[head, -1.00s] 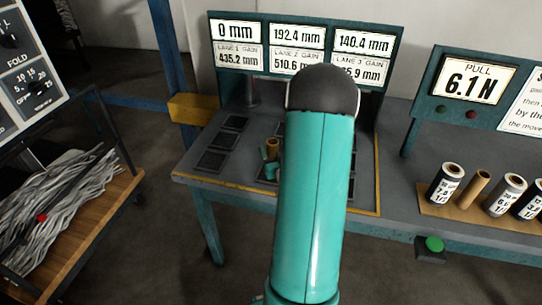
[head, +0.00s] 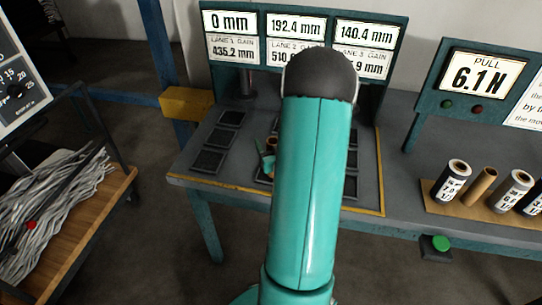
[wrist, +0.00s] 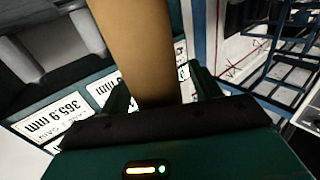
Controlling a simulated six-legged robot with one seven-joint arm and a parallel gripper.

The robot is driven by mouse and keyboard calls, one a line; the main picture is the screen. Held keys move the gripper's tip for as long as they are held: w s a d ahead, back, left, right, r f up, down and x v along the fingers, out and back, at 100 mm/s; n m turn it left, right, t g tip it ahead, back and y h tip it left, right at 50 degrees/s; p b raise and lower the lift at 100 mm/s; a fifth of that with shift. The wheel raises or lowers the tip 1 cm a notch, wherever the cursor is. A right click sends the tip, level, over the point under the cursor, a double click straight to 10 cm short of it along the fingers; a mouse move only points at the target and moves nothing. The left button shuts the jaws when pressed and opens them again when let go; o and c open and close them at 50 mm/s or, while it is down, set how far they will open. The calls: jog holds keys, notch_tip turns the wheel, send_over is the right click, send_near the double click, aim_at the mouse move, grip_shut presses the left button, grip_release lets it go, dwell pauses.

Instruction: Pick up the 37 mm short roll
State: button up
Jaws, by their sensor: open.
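A brown cardboard roll (head: 272,142) shows on the bench just left of my teal arm in the head view. In the wrist view a tan roll (wrist: 140,45) stands large between the two fingers of my gripper (wrist: 163,90). The fingers are apart, one on each side of it; I cannot tell whether either touches it. In the head view only a teal piece of my gripper (head: 265,160) shows beside the roll; my arm hides the rest. No size marking is visible on this roll.
Dark square pads (head: 208,161) lie on the bench. Display panels (head: 232,22) stand behind. At right, a wooden tray (head: 432,202) holds labelled rolls (head: 451,181) and a plain brown roll (head: 479,186). A green button (head: 437,243) is at the bench front. A cart with grey strips (head: 50,205) stands left.

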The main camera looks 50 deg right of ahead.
jog(key=shift+s+r, duration=0.1)
jog(key=shift+s, duration=0.2)
jog(key=shift+c, duration=1.3)
jog(key=shift+w, duration=0.15)
jog(key=c, duration=1)
jog(key=shift+c, duration=0.2)
